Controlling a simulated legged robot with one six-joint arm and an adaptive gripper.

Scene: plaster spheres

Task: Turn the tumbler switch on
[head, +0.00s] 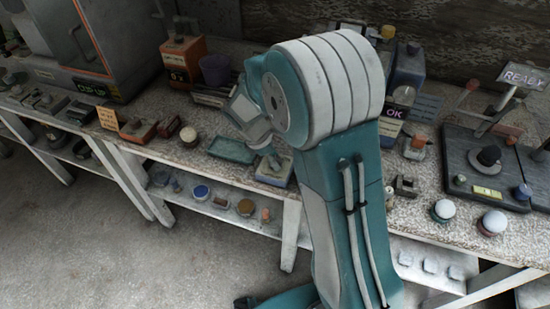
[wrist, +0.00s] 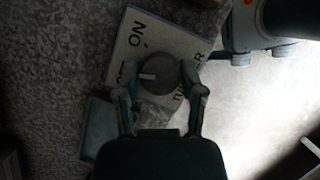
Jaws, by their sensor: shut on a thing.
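The tumbler switch (wrist: 129,45) is a pale square panel with dark lettering; I read ON at the upper left and part of TUMBLER at the right. A label at the left edge is partly hidden and looks like OFF. Its round dark knob (wrist: 163,72) has a white mark on its left side, pointing toward that left label. My gripper (wrist: 160,88) has its fingers on either side of the knob, shut on it. In the head view, the switch box (head: 273,180) stands at the bench's front edge, with my gripper (head: 272,160) over it, partly hidden by my arm.
A green tray (head: 232,150) lies just left of the switch. Red-brown boxes (head: 138,131) sit farther left on the bench; a dark console (head: 485,165) is at right.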

